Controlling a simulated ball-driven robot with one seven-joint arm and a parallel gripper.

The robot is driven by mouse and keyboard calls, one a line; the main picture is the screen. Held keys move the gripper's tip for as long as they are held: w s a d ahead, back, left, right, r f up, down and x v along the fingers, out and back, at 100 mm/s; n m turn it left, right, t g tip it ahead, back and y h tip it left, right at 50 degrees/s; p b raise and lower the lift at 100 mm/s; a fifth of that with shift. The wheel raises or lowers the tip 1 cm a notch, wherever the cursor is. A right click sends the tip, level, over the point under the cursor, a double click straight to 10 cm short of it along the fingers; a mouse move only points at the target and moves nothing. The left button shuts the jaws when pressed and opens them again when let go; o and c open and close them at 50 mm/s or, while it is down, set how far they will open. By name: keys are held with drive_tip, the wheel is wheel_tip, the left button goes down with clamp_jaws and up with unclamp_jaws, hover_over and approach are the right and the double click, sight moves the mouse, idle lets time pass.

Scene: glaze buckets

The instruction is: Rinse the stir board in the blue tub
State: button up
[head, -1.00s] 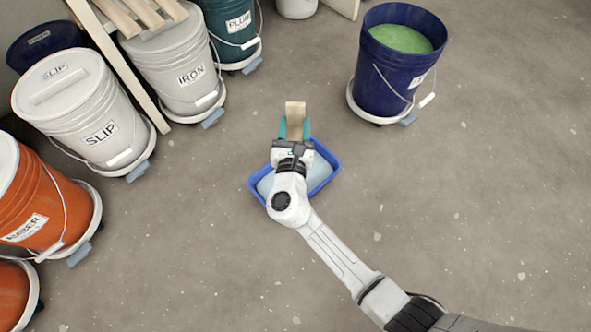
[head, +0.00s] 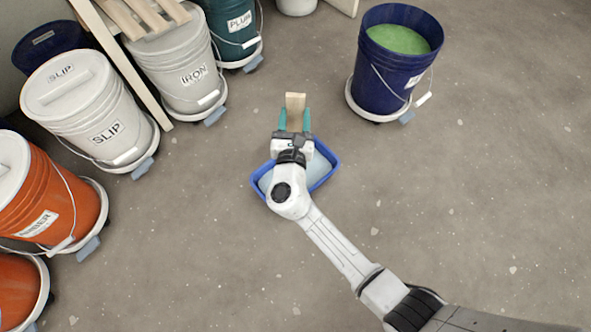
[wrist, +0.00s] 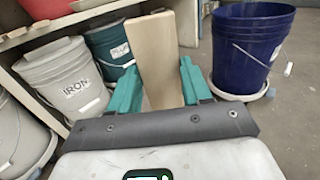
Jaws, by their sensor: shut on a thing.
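The stir board (head: 295,104) is a plain pale wooden board. My gripper (head: 295,120) is shut on it, with its green fingers on either side. In the wrist view the board (wrist: 160,60) stands up between the fingers and leans a little left. The blue tub (head: 331,171) is on the floor with pale, cloudy water (head: 318,174) in it. My gripper and wrist are over the tub and hide much of it. The board's visible end lies past the tub's far edge in the head view. Its lower end is hidden.
A dark blue bucket of green glaze (head: 385,70) stands on a wheeled base at upper right. White SLIP (head: 85,100) and IRON (head: 180,70) buckets, a teal PLUM bucket (head: 232,30) and orange buckets (head: 50,195) line the left. A shelf (head: 125,70) holds boards. Floor right is clear.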

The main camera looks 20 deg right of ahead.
sight(295, 99)
drive_tip(key=shift+r, duration=0.1)
wheel_tip(295, 99, up, 5)
drive_tip(key=p, duration=0.4)
drive_tip(key=shift+p, duration=0.35)
